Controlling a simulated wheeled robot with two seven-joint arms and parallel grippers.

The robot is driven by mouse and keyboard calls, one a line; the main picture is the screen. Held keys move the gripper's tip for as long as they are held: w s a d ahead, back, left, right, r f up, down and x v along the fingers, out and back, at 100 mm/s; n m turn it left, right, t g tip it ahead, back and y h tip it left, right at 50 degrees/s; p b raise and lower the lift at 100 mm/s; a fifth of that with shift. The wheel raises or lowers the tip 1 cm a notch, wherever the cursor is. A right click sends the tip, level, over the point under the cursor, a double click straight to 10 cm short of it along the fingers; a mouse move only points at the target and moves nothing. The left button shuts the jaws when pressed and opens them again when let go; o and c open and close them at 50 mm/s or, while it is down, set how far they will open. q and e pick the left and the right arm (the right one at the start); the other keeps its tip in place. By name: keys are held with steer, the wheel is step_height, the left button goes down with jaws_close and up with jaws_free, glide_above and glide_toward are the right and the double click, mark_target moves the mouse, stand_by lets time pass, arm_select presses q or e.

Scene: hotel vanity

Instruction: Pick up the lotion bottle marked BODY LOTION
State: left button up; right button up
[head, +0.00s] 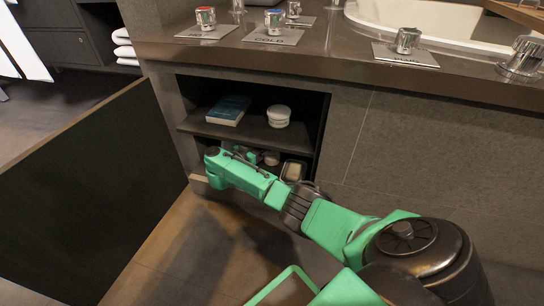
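I cannot make out a bottle marked BODY LOTION in the head view. My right arm comes in from the right and reaches low across the front of the open vanity cabinet. Its gripper end (218,160) is at the left of the lower compartment. The fingers are too small and too hidden to show whether they are open or hold anything. Small items stand behind the arm in that compartment, partly hidden: a round pale jar (272,158) and a squarish container (294,170). I can read no labels on them. My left gripper is out of view.
The cabinet's middle shelf (240,131) holds a blue book (229,109) and a white lidded jar (279,116). A dark open door panel (90,190) stands at left. Taps and a basin (430,22) are on the countertop (330,60). Floor between door and arm is clear.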

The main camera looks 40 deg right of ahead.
steer(key=shift+w+d+r, duration=0.1)
steer(key=shift+d, duration=0.2)
jaws_close()
